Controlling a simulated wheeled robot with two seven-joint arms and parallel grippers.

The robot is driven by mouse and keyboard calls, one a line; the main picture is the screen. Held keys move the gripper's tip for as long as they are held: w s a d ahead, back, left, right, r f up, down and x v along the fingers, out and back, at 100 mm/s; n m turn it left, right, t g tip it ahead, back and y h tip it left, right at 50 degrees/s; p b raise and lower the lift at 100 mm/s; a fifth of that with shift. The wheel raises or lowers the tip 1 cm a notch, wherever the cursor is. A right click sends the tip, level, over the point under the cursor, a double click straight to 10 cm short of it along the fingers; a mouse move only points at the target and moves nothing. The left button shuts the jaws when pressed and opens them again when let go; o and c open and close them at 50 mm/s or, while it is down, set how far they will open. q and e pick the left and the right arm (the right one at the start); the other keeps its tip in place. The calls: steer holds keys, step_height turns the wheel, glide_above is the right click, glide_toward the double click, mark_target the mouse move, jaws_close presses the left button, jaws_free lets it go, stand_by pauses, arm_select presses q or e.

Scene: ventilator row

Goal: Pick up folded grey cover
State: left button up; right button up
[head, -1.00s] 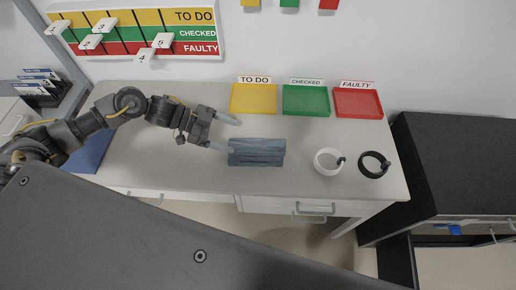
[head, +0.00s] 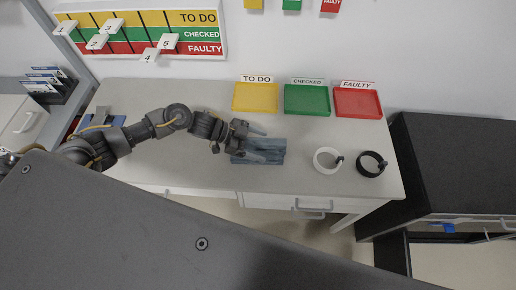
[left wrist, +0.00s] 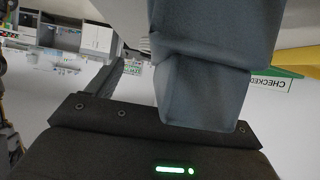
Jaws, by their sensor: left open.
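The folded grey cover (head: 277,158) lies flat on the light worktop, in front of the yellow and green trays. In the head view, my left gripper (head: 264,147) reaches over the cover from the left. Its two fingers are spread apart, with the nearer finger over the cover and the farther one by its back edge. I cannot tell whether they touch it. In the left wrist view, a large blue-grey finger fills the upper middle, and I cannot make out the cover there. My right gripper is not in view.
Yellow (head: 256,98), green (head: 307,100) and red (head: 358,103) trays stand along the back of the worktop (head: 200,175). A white ring (head: 318,158) and a black ring (head: 361,165) lie right of the cover. A black cabinet (head: 450,155) stands at the right.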

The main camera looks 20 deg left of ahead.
arm_select(q)
steer(key=c, duration=1.3)
steer(key=shift+r, duration=0.1)
